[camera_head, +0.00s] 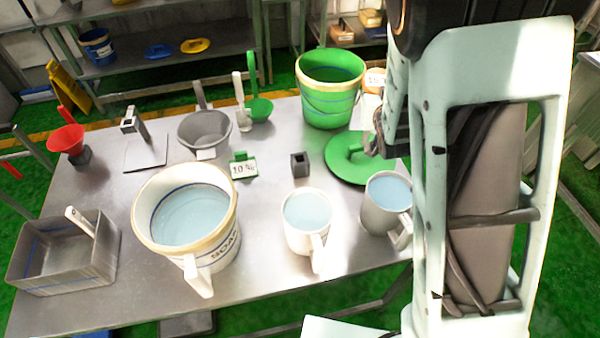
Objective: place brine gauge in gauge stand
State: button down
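A small dark square block with an opening in its top (300,165) stands on the metal table right of the middle; it looks like the gauge stand, and nothing shows standing in it. I cannot identify the brine gauge for certain. A slim white upright tool (241,102) stands near the back beside a green ladle. My arm fills the right side. The end of my gripper (376,143) shows only partly, beside the arm above the green lid; its fingers and anything in them cannot be made out.
The table (110,190) holds a large bucket of liquid (140,212), two jugs of liquid (300,235) (372,215), a green bucket (328,108), a green lid (345,170), a "10 %" card (243,169), a grey bowl (203,138), a red funnel (66,139) and a grey bin (60,277).

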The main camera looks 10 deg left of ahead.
jog(key=s+a+f+n+y+b, duration=0.1)
jog(key=a+y+b, duration=0.1)
jog(key=a, duration=0.7)
jog(key=s+a+f+n+g+y+b, duration=0.1)
jog(key=s+a+n+y+b, duration=0.1)
jog(key=a, duration=0.7)
jog(key=shift+s+a+f+n, duration=0.15)
jog(key=shift+s+f+n, duration=0.1)
jog(key=shift+n, duration=0.05)
jog(key=shift+f, duration=0.1)
notch_tip(320, 180, down, 9)
jog(key=shift+f+b, duration=0.2)
jog(key=shift+b, duration=0.1)
jog(key=shift+f, duration=0.1)
jog(key=shift+f, duration=0.15)
jog(key=c, duration=1.8)
grip_release()
